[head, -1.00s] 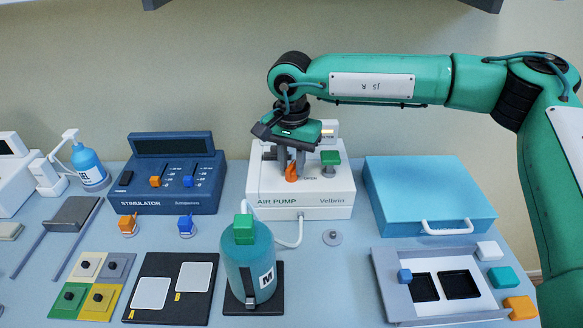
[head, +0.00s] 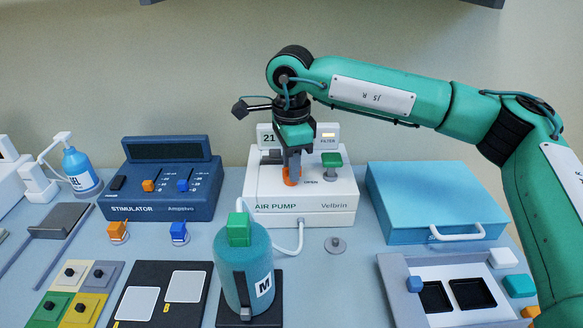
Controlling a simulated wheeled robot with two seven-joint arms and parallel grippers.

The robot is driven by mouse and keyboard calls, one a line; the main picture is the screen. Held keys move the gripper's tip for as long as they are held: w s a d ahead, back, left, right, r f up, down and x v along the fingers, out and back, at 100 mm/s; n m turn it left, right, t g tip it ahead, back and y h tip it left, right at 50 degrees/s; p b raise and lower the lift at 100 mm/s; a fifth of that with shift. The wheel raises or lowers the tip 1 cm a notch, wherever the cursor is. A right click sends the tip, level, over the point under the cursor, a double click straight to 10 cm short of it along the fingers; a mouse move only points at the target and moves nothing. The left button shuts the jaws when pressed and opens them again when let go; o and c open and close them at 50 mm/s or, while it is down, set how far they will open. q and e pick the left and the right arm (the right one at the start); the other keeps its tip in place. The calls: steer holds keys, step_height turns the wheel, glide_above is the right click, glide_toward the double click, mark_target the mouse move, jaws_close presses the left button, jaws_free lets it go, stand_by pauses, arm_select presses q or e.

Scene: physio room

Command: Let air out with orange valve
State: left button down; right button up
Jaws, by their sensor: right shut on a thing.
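The orange valve (head: 289,179) sits on top of the white air pump (head: 341,186), left of the green knob (head: 332,167). My right gripper (head: 292,172) points down from above and is shut on the orange valve, its fingers hiding part of it. The pump has a lit display and the word "OPEN" right of the valve. A white hose runs from the pump to a teal cylinder marked M (head: 246,268) with a green top. My left gripper is not in the head view.
A blue stimulator box (head: 170,206) stands left of the pump. A light blue case (head: 425,185) stands to its right, with a grey tray (head: 408,302) in front. A small grey disc (head: 335,245) lies before the pump.

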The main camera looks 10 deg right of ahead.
steer(key=shift+m, duration=0.6)
steer(key=shift+r, duration=0.1)
steer(key=o, duration=0.6)
steer(key=shift+o, duration=0.2)
step_height(320, 180, up, 8)
steer(key=shift+f, duration=0.25)
